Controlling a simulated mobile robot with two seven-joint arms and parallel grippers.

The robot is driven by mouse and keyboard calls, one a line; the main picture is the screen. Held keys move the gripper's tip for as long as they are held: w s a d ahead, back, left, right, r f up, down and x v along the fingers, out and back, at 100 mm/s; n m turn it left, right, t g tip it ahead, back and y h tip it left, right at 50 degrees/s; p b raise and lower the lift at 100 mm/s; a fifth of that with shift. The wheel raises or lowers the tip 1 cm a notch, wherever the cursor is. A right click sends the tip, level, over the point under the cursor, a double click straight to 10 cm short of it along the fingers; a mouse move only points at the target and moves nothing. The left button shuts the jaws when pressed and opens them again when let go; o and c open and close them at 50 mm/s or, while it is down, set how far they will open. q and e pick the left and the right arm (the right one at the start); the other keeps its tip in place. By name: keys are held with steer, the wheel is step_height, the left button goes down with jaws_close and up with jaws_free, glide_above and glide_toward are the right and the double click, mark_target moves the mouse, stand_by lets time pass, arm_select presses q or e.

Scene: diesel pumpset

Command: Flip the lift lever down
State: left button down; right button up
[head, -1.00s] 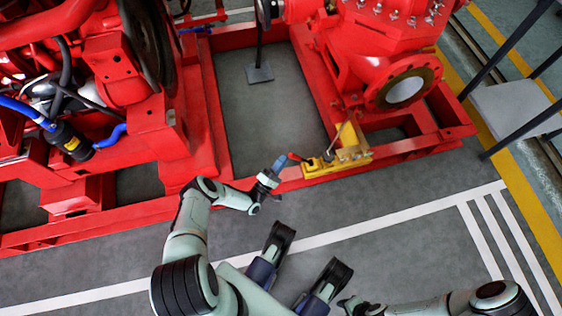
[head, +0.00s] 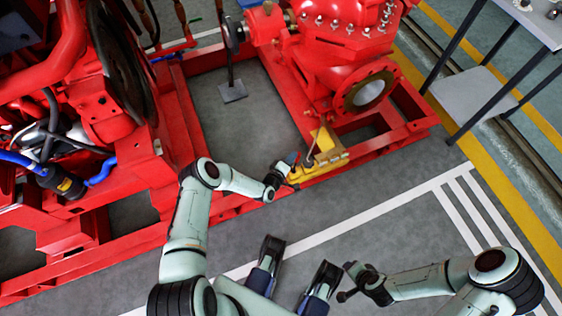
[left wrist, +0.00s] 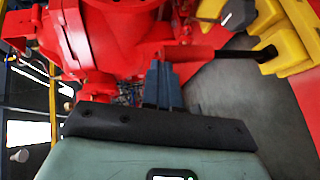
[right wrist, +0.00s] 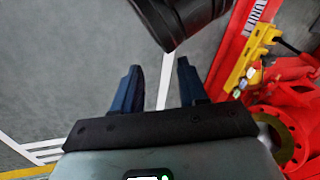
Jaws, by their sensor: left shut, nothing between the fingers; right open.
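The lift lever (left wrist: 235,54) shows in the left wrist view as a dark rod running from a yellow bracket to a red grip beside my left fingertips. In the head view its red grip (head: 293,157) and the yellow bracket (head: 322,160) are at the front edge of the red base frame. My left gripper (head: 284,168) is shut and empty, right at the grip's end. Its blue-grey fingers also show in the left wrist view (left wrist: 162,64); I cannot tell whether they touch the grip. My right gripper (right wrist: 158,68) is open and empty over the floor, away from the lever.
The red engine (head: 90,85) stands at the left and the red pump (head: 340,55), with its round flange, behind the bracket. A grey table (head: 520,20) stands at the upper right. The grey floor with white lines (head: 400,205) is clear in front of the frame.

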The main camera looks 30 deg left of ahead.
mark_target(300, 153)
arm_select(q)
steer(key=shift+w+d+r+m+g, duration=0.15)
steer(key=shift+w+d+m+g, duration=0.15)
steer(key=shift+w+d+g, duration=0.45)
steer(key=shift+w+d+y, duration=0.25)
steer(key=shift+w+y, duration=0.05)
steer(key=shift+w, duration=0.15)
steer(key=shift+w+d+b, duration=0.5)
steer(key=shift+w+d, duration=0.05)
steer(key=shift+w, duration=0.1)
arm_select(e)
steer(key=shift+w+d+f, duration=0.25)
steer(key=shift+w+f, duration=0.2)
steer(key=shift+w, duration=0.05)
arm_select(q)
steer(key=shift+w+d, duration=0.1)
steer(key=shift+d, duration=0.05)
